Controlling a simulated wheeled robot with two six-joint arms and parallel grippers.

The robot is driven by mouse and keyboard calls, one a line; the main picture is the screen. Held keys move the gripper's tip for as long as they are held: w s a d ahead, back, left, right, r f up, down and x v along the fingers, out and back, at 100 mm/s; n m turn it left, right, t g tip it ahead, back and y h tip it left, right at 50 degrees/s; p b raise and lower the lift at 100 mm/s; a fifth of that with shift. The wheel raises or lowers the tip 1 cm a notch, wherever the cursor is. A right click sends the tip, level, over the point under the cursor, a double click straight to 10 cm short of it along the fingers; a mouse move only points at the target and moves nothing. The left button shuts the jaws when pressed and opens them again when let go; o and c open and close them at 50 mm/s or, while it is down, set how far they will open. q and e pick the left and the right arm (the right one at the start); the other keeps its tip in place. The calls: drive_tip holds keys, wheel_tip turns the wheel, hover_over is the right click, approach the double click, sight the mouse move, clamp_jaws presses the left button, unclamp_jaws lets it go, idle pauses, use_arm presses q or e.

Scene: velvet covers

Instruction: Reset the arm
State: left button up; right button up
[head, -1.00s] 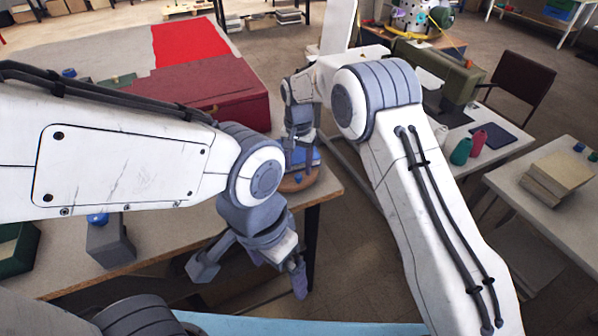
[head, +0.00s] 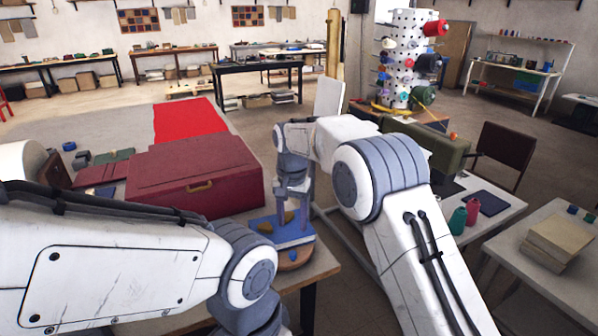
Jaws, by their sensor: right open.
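My right gripper (head: 292,222) points down at the table's right end, with its two fingers apart. It is above a blue flat item (head: 291,236) that rests on a round wooden board (head: 298,258). Small yellowish pieces (head: 265,227) show on the blue item beside the fingers. I cannot tell whether the fingers touch anything. My left arm comes in across the lower left, and its gripper is below the picture's edge.
A dark red case (head: 195,178) with a brass handle stands on the table behind my left arm. A red cloth (head: 188,119) lies farther back. At right are a green sewing machine (head: 425,145), thread spools (head: 458,220) and stacked books (head: 557,238).

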drive_tip(key=s+r+n, duration=0.3)
drive_tip(key=s, duration=0.5)
drive_tip(key=s+r+n, duration=0.2)
drive_tip(key=s+r, duration=0.1)
drive_tip(key=s, duration=0.5)
drive_tip(key=s+d+f+n, duration=0.1)
drive_tip(key=s+d+n, duration=0.2)
drive_tip(key=s, duration=0.7)
drive_tip(key=s+d+f+n+y, duration=0.1)
drive_tip(key=s+d, duration=0.4)
drive_tip(key=s, duration=0.5)
drive_tip(key=shift+s+d+f+n, duration=0.2)
drive_tip(key=shift+f+n, duration=0.2)
drive_tip(key=shift+n, duration=0.5)
